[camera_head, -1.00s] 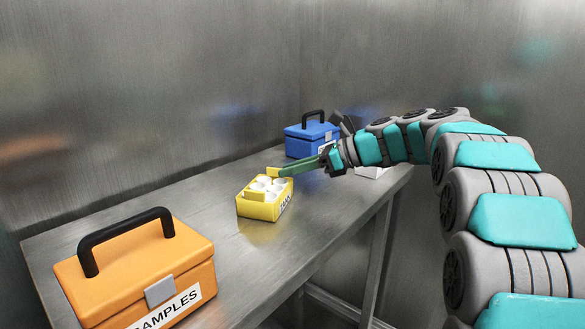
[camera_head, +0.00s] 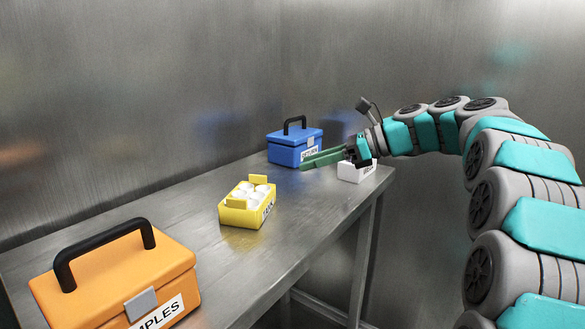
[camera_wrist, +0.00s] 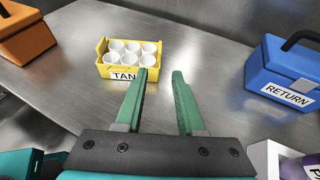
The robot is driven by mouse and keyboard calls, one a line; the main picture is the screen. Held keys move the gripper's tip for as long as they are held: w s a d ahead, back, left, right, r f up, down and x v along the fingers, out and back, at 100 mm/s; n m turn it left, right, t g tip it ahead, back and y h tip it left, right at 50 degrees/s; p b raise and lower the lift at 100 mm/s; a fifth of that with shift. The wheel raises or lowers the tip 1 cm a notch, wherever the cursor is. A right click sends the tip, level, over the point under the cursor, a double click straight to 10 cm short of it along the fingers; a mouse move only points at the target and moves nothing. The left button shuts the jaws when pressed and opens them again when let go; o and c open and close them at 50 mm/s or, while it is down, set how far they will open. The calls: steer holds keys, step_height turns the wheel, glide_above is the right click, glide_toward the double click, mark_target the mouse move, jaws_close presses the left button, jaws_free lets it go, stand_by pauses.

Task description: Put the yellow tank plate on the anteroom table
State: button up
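The yellow tank plate (camera_head: 238,217) is a small yellow tray with raised end tabs, holding several white cups. It sits upright on the steel table (camera_head: 200,180), between the orange and blue boxes. In the wrist view the yellow tank plate (camera_wrist: 118,72) lies ahead of the fingers, its label partly hidden by the left finger. My gripper (camera_head: 303,162) is right of the plate in the head view, apart from it. In the wrist view my gripper (camera_wrist: 164,74) has its two green fingers spread with nothing between them.
An orange SAMPLES box (camera_head: 110,275) stands at the near end of the table. A blue RETURN box (camera_head: 290,152) stands at the far end, against the walls. A white labelled container (camera_head: 352,173) is close under my wrist. Bare table surrounds the yellow plate.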

steer(key=shift+v, duration=1.2)
